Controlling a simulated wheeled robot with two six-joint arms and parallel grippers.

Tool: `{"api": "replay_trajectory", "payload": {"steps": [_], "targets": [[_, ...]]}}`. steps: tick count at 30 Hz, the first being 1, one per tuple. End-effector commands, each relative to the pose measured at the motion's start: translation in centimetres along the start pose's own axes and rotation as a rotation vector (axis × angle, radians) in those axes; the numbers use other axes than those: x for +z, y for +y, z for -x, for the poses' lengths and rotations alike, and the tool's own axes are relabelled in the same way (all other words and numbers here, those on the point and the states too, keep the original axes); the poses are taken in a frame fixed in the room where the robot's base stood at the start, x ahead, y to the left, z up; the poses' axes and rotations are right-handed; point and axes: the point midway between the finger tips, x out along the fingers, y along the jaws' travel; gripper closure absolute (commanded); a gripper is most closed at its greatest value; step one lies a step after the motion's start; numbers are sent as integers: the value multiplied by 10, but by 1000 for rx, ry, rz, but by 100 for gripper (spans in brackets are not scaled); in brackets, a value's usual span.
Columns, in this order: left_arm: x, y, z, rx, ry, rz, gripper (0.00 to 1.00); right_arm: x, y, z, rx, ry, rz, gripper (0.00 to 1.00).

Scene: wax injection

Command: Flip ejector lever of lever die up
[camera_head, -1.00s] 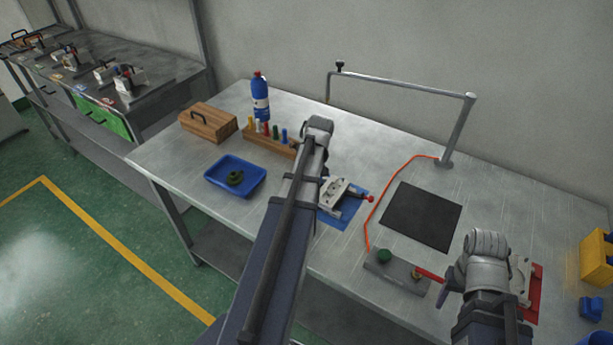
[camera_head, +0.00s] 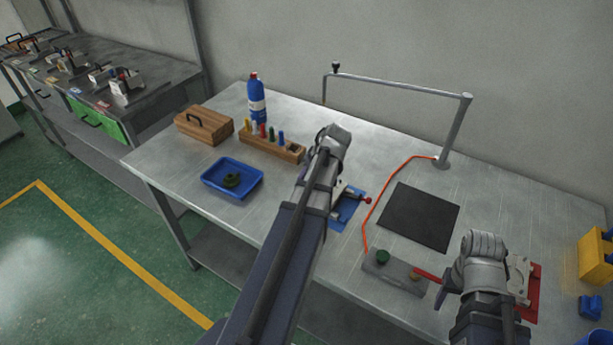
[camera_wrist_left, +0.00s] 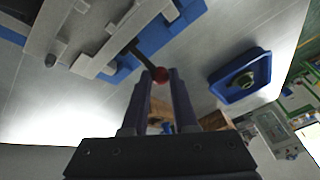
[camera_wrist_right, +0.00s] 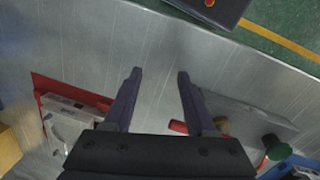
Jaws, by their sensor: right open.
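The lever die (camera_head: 346,194) sits on a blue mat (camera_head: 349,212) near the table's middle, partly hidden behind my left arm. In the left wrist view the die (camera_wrist_left: 85,35) has a dark lever ending in a red ball knob (camera_wrist_left: 160,74). The knob lies between the fingertips of my left gripper (camera_wrist_left: 160,78); I cannot tell whether they pinch it. Another red knob (camera_head: 366,201) shows at the die's right side in the head view. My right gripper (camera_wrist_right: 159,75) is open and empty, above the table beside a second die (camera_wrist_right: 70,120) on a red mat.
A blue tray (camera_head: 212,188) with a green ring, a wooden block (camera_head: 259,146) with coloured pegs, a wooden box (camera_head: 203,125) and a blue bottle (camera_head: 257,98) stand left. A black pad (camera_head: 419,217) and a grey block (camera_head: 395,273) with a green knob lie right.

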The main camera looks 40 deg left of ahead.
Motion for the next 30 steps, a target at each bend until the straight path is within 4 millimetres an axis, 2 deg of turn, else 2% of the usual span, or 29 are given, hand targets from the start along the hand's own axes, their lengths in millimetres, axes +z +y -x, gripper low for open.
{"api": "replay_trajectory", "payload": {"steps": [1, 8, 20, 26, 30], "targets": [[0, 0, 0, 0, 0, -1, 69, 0, 0, 0, 0, 0, 0, 44], [0, 0, 0, 0, 0, 0, 44, 0, 0, 0, 0, 0, 0, 44], [-1, 0, 6, 1, 0, -1, 44, 0, 0, 6, 0, 0, 0, 44], [-2, -1, 26, 1, 0, -2, 44, 1, 2, 24, 0, 0, 0, 44], [-2, -2, 46, 0, 0, -1, 44, 2, 4, 42, 0, 0, 0, 44]]}}
